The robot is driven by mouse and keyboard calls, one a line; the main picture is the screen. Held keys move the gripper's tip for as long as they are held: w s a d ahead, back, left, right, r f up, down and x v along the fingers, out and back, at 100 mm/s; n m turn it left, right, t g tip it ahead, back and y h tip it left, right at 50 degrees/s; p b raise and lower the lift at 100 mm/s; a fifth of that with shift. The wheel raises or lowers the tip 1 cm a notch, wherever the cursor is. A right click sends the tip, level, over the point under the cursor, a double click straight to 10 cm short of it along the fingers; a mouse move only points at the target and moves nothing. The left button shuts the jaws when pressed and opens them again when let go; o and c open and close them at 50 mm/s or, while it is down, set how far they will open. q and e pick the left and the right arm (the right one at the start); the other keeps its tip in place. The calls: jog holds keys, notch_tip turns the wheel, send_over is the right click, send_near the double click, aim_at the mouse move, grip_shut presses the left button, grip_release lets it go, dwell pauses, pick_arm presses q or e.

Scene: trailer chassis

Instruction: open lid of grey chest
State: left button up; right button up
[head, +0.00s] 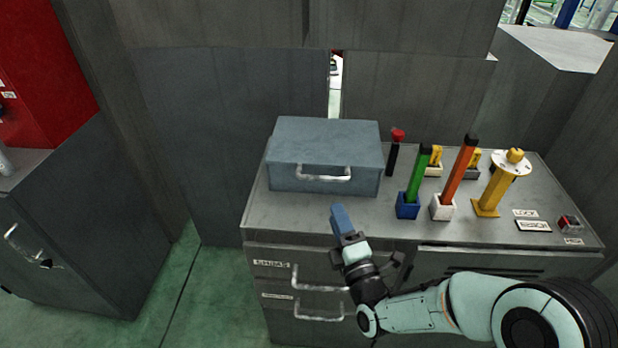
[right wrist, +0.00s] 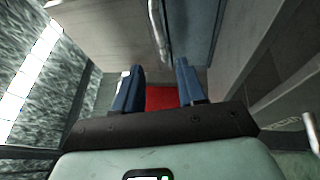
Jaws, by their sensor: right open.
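The grey chest (head: 325,150) is a blue-grey metal box standing at the back left of the workbench top in the head view. Its lid is shut. A pale curved handle (head: 324,174) is on its front face. In the right wrist view part of the chest (right wrist: 200,30) and the handle (right wrist: 158,30) show at the top. My right gripper (head: 341,218) is in front of and below the chest, apart from the handle. Its two blue fingers (right wrist: 159,86) are spread and hold nothing. My left gripper is not in view.
The workbench top (head: 290,212) also bears a green tool (head: 419,172), an orange tool (head: 460,170), a yellow stand (head: 495,190) and a red-topped tool (head: 395,150), all right of the chest. Drawer handles (head: 318,285) project below. A red cabinet (head: 45,80) stands left.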

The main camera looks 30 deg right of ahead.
aim_at(321, 176)
jog(key=p+x, duration=0.2)
jog(key=x, duration=1)
jog(key=shift+w, duration=0.1)
grip_shut()
